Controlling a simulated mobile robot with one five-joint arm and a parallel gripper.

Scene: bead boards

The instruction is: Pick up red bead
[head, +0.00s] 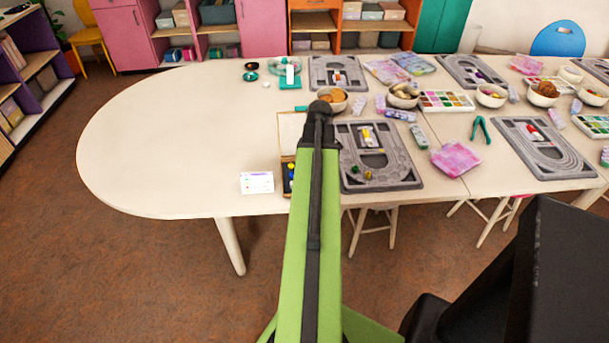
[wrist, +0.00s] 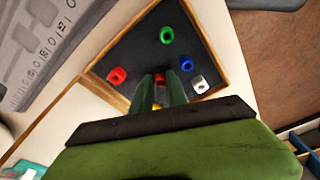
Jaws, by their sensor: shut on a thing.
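A wood-rimmed tray (wrist: 211,48) with a dark lining fills the upper middle of the wrist view. My gripper (wrist: 162,81) points down into it, its two green fingers close together with a red bead (wrist: 159,77) between their tips. Another red bead (wrist: 117,75) lies free in the tray to the left. In the head view my arm hides the gripper and much of the tray; a blue bead and a yellow one show at the tray's edge (head: 290,178).
A green bead (wrist: 166,35), a blue bead (wrist: 186,62) and a silver bead (wrist: 200,83) lie around the fingers. A yellow bead (wrist: 155,106) is partly hidden behind them. A grey bead board (head: 405,178) lies right of the tray; a white card (head: 257,182) lies left.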

